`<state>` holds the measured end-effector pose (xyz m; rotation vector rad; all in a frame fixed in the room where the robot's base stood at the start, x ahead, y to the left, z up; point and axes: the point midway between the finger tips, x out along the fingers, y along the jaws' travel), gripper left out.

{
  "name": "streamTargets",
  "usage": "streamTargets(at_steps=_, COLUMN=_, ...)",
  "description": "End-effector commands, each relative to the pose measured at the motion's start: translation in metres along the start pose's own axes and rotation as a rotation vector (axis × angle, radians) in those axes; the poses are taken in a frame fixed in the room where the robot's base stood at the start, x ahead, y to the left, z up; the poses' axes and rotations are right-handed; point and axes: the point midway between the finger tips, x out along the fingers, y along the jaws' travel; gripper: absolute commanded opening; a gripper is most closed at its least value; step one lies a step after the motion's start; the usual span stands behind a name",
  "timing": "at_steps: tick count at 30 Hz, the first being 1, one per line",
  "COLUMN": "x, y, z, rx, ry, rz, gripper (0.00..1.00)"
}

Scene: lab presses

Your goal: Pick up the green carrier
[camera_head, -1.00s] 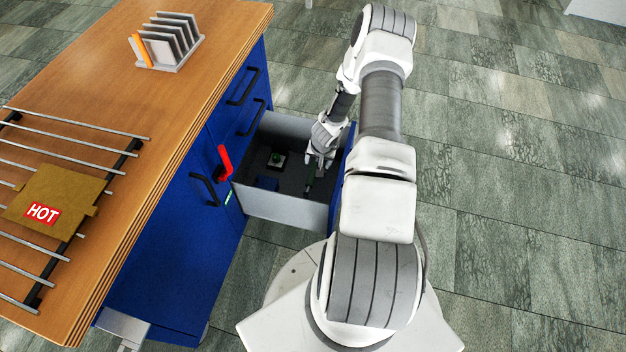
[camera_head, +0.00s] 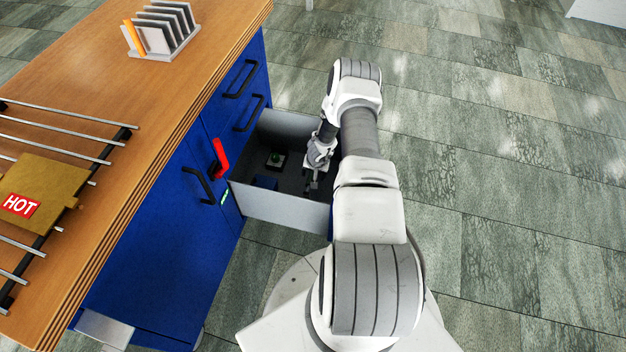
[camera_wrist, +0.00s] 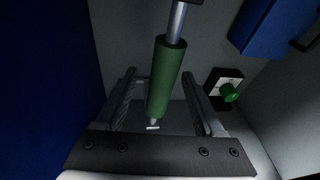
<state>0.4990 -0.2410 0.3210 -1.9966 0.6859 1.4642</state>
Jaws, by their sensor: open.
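A green cylindrical grip (camera_wrist: 165,80) on a metal rod shows in the wrist view and looks like the green carrier. Its rod runs up to a dark piece at the top edge. My gripper (camera_wrist: 158,92) is open, with one finger on each side of the grip in the picture; I cannot tell whether either touches it. In the head view my gripper (camera_head: 313,183) is down inside the open drawer (camera_head: 278,207) and hides most of the carrier.
A dark block with a green knob (camera_wrist: 230,92) lies right of the gripper. A blue box (camera_head: 266,182) is also in the drawer. The drawer walls stand close around. A red handle (camera_head: 220,158) sticks out from the blue cabinet (camera_head: 165,240). Open floor lies to the right.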

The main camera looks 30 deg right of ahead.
Motion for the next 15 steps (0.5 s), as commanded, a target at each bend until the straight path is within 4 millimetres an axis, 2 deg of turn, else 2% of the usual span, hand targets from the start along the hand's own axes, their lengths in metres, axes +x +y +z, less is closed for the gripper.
streamTargets(at_steps=1, x=0.012, y=-0.001, z=0.001, rx=-0.004, ry=0.001, rz=0.001, gripper=0.71)
streamTargets(at_steps=6, x=0.031, y=-0.001, z=0.001, rx=-0.003, ry=0.000, rz=0.002, gripper=0.71)
streamTargets(at_steps=15, x=0.033, y=-0.002, z=0.000, rx=-0.001, ry=0.000, rz=0.000, gripper=0.71)
